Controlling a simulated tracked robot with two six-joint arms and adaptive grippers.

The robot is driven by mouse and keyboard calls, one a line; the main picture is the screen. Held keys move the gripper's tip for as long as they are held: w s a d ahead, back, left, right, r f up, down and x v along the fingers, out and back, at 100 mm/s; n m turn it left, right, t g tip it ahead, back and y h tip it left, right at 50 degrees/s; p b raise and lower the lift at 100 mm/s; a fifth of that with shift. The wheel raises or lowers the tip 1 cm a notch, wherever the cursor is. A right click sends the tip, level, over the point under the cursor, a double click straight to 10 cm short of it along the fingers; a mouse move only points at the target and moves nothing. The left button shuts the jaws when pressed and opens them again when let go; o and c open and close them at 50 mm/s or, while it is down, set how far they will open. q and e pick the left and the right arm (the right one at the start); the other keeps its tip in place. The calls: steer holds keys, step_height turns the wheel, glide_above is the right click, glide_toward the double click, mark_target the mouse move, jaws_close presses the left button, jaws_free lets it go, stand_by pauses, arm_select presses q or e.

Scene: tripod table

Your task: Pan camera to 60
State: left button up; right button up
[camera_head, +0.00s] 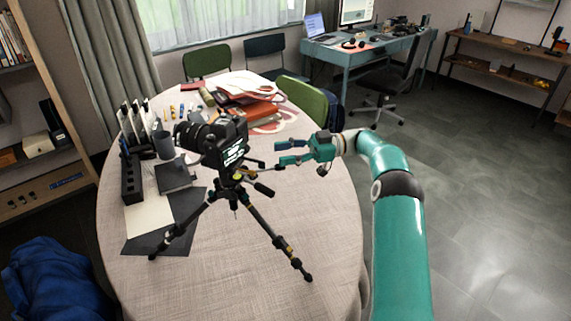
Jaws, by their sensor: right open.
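A black camera (215,139) sits on a black tripod (272,232) that stands on the round cloth-covered table (325,225). The camera's lens points left, and its lit screen faces right. A pan handle (263,189) sticks out to the right below the camera. My right gripper (282,152) comes in from the right with its teal fingers apart and empty. It is to the right of the camera, near the handle. I cannot tell whether a fingertip touches the thin rod beside it. My left gripper does not show.
A black organizer (131,178), a dark cup (164,145) and dark and cream sheets (149,222) lie left of the tripod. Folders and papers (248,98) are piled behind it. The table's front right is clear. Green chairs (304,98) stand behind the table.

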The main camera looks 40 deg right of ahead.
step_height(320, 180, up, 6)
steer(key=shift+f, duration=0.2)
